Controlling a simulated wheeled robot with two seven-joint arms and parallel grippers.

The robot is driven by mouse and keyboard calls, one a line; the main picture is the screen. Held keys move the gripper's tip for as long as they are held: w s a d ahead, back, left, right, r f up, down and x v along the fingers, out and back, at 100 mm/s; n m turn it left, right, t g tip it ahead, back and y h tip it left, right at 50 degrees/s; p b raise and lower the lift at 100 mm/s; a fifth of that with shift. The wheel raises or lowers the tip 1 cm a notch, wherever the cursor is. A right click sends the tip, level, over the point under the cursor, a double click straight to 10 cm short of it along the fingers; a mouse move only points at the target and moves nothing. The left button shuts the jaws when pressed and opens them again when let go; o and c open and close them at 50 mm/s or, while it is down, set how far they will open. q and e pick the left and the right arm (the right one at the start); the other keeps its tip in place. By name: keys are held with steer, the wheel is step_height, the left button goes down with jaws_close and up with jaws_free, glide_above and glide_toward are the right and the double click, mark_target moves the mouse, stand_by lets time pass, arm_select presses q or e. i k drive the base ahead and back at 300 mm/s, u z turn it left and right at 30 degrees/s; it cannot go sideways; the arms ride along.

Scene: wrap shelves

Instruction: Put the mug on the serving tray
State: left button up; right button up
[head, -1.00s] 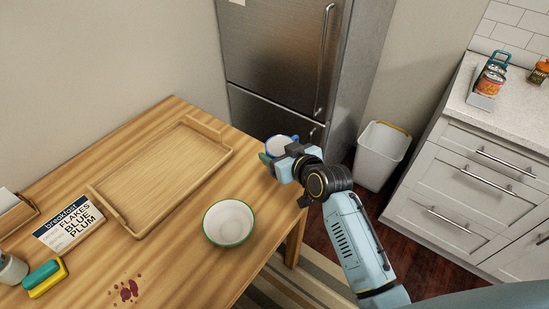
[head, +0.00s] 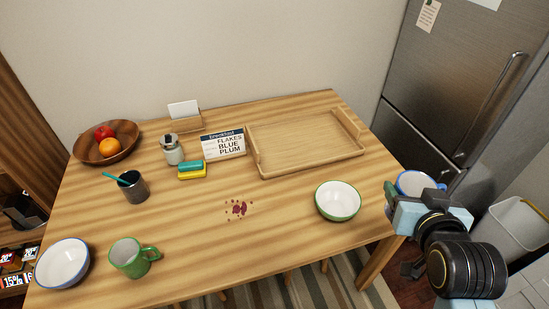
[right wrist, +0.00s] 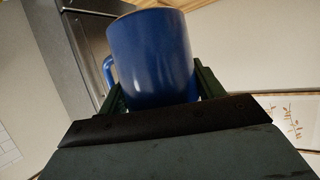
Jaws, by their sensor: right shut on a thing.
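My right gripper (head: 413,200) is shut on a blue mug (head: 415,183) with a white inside, held near the table's right edge. In the right wrist view the blue mug (right wrist: 150,60) sits between the fingers, its handle to the left. The wooden serving tray (head: 262,160) lies empty at the table's back right, left of and beyond the gripper. A green mug (head: 130,258) stands at the table's front left. My left gripper is not in view.
A green-rimmed bowl (head: 337,201) stands between tray and gripper. A breakfast card (head: 224,144), sponges (head: 191,170), jar (head: 172,150), dark cup (head: 133,187), fruit bowl (head: 106,147) and blue-rimmed bowl (head: 62,263) stand farther left. A red stain (head: 238,208) marks the table's middle.

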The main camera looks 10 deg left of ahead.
mark_target(328, 144)
steer(key=u, duration=0.35)
steer(key=k, duration=0.75)
steer(key=z, duration=0.7)
steer(key=i, duration=1.55)
steer(key=u, duration=0.9)
steer(key=i, duration=0.35)
steer(key=u, duration=0.4)
